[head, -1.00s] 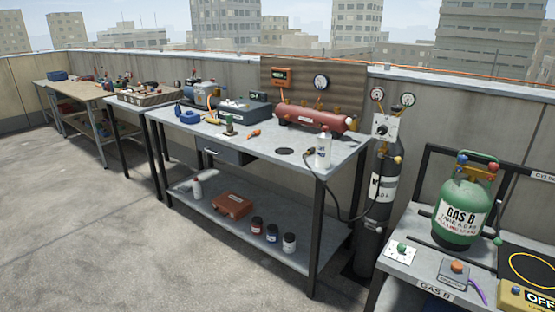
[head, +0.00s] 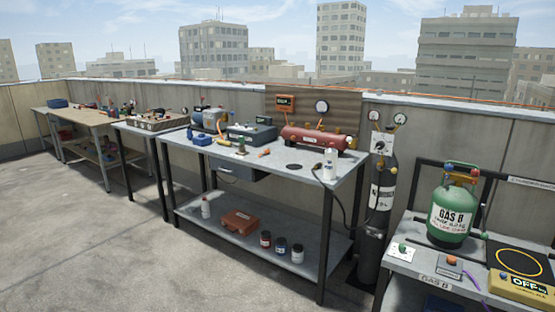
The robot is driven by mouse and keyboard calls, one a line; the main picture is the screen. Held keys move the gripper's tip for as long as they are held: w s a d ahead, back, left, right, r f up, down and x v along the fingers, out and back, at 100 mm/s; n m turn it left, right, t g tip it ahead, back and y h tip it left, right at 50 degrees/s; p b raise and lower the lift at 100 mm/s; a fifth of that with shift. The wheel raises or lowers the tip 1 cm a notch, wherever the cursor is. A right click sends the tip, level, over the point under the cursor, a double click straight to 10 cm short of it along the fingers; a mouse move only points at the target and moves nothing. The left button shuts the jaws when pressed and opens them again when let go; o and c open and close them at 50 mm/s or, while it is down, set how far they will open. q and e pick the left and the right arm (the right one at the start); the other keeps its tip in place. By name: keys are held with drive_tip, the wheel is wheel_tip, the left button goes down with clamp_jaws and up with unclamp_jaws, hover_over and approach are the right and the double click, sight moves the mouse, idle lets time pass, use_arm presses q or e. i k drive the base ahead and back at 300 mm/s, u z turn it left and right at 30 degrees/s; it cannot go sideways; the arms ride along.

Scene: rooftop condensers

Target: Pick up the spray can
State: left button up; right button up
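One white container (head: 330,165) stands upright on the right front part of the middle workbench top (head: 275,177). Neither of my grippers is in view, and nothing is seen touching either container.
A red tank (head: 310,138) and a dark instrument box (head: 252,134) sit on the middle bench. Its shelf holds a brown-red case (head: 239,221) and several jars. A gas cylinder (head: 382,190) stands at its right. The green gas bottle (head: 453,212) is on the right bench. Open floor (head: 110,250) lies in front.

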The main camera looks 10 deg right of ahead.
sight(331, 165)
drive_tip(key=u, duration=0.7)
drive_tip(key=i, duration=1.85)
drive_tip(key=z, duration=0.85)
drive_tip(key=i, duration=1.2)
drive_tip(key=z, duration=0.95)
